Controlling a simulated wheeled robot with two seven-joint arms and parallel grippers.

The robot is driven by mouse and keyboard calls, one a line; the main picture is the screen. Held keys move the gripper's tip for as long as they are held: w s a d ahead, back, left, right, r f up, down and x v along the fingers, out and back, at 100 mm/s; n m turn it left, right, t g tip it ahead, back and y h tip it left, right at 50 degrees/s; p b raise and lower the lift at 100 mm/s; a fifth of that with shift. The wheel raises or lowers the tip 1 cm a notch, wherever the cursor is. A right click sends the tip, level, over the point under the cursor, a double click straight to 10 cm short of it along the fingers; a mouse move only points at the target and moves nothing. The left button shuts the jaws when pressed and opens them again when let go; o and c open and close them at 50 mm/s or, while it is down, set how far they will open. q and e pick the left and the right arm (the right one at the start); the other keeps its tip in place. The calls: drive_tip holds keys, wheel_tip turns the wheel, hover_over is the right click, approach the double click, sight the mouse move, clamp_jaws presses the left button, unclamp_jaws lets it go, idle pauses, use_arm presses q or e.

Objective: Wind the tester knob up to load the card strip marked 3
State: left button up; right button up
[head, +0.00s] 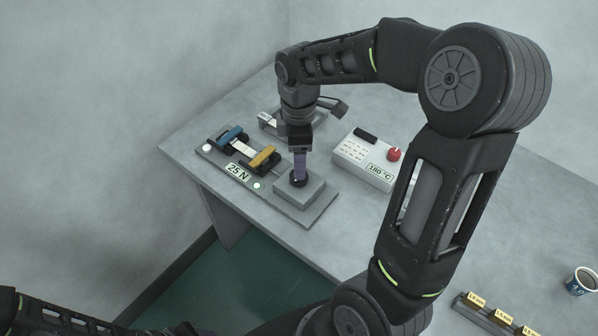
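The tester (216,167) is a grey plate near the table's left edge. A blue clamp (230,134) and a yellow clamp (264,159) stand on it with a pale card strip (243,149) between them. No mark on the strip is readable. Its label reads 25 N (238,172). The black tester knob (298,181) sits on a grey block at the plate's right end. My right gripper (299,175) points straight down at the knob, its purple fingers reaching it and partly hiding it. Whether they are closed on it is unclear. My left gripper is out of view.
A white box (362,160) with a red knob (394,154) and a 180 °C label stands right of the tester. A small grey device (268,122) is behind my gripper. A rack with yellow labels (477,300) and a cup (580,282) are at the lower right.

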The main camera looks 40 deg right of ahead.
sight(297, 184)
wheel_tip(297, 184, down, 6)
drive_tip(key=shift+f+p, duration=0.25)
drive_tip(key=shift+p, duration=0.05)
clamp_jaws()
idle(0.7)
